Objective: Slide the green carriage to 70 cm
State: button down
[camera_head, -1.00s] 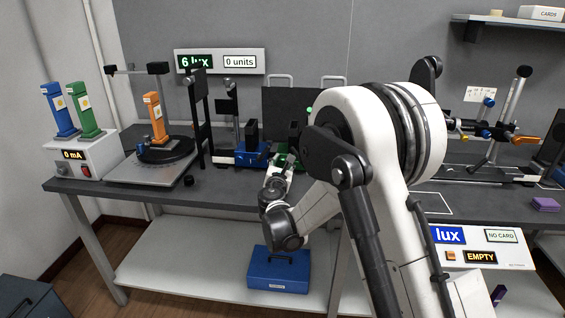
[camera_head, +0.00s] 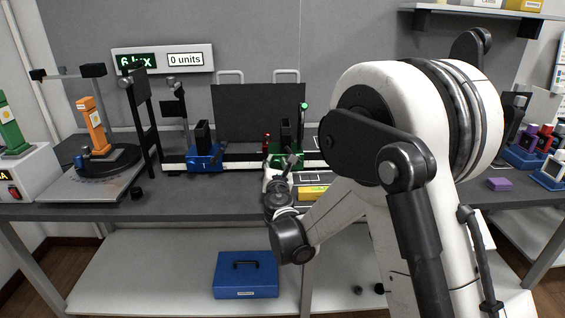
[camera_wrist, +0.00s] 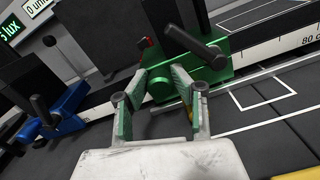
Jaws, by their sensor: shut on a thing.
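The green carriage (camera_head: 287,159) sits on the white-scaled rail (camera_head: 238,165), to the right of the blue carriage (camera_head: 205,158). In the wrist view the green carriage (camera_wrist: 205,68) has a black lever on its front and a small red part at its left. The rail's scale shows an 80 cm mark (camera_wrist: 307,40) to the right of the carriage. My gripper (camera_wrist: 164,82) is at the carriage's front, its green-padded fingers closed on a part of it. In the head view my gripper (camera_head: 280,172) is small and partly hidden.
The blue carriage (camera_wrist: 62,103) stands apart at left on the rail. A dark screen (camera_head: 258,112) stands behind the rail. A yellow object (camera_head: 312,192) lies in front, right of my gripper. The rail right of the green carriage looks clear in the wrist view.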

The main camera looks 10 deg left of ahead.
jog(key=c, duration=1.5)
grip_release()
jog(key=shift+a, duration=0.15)
jog(key=shift+o, duration=0.2)
jog(key=s, duration=0.4)
jog(key=s+d, duration=0.1)
jog(key=s, duration=0.3)
jog(key=s+d, duration=0.1)
jog(key=s, duration=0.3)
